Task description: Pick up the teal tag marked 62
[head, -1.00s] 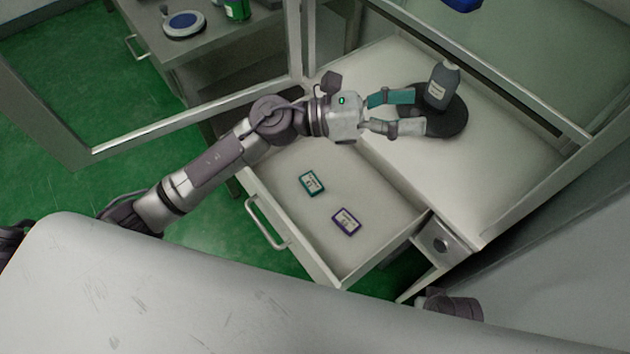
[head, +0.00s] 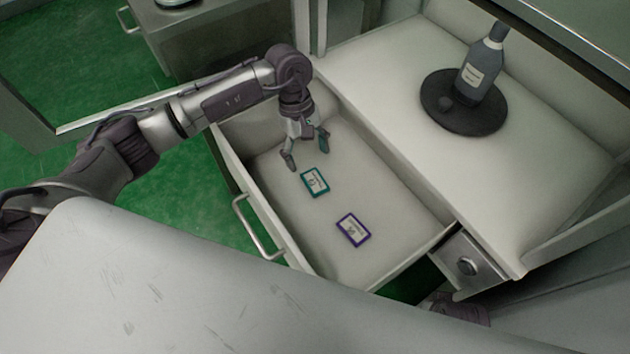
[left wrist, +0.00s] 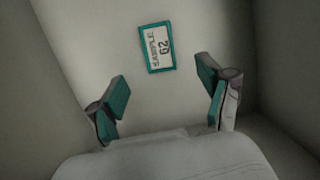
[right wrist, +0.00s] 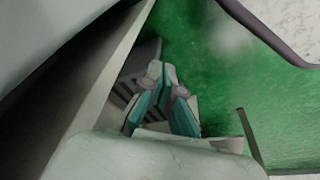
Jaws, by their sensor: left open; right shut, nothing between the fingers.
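The teal tag (head: 314,182) lies flat in the open drawer. In the left wrist view the same tag (left wrist: 156,48) shows a white label reading 62, ahead of the fingers. My left gripper (head: 307,158) is open and empty inside the drawer, pointing down, just beyond the teal tag and apart from it. In the left wrist view its teal-padded fingers (left wrist: 165,95) stand wide apart. My right gripper (right wrist: 165,98) is shut and empty, away from the drawer, over the green floor.
A purple-edged tag (head: 353,230) lies in the same drawer, nearer the front right. The drawer (head: 385,170) has low walls around my left gripper. A dark bottle (head: 482,65) stands on a round black tray (head: 436,100) on the white worktop (head: 400,65).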

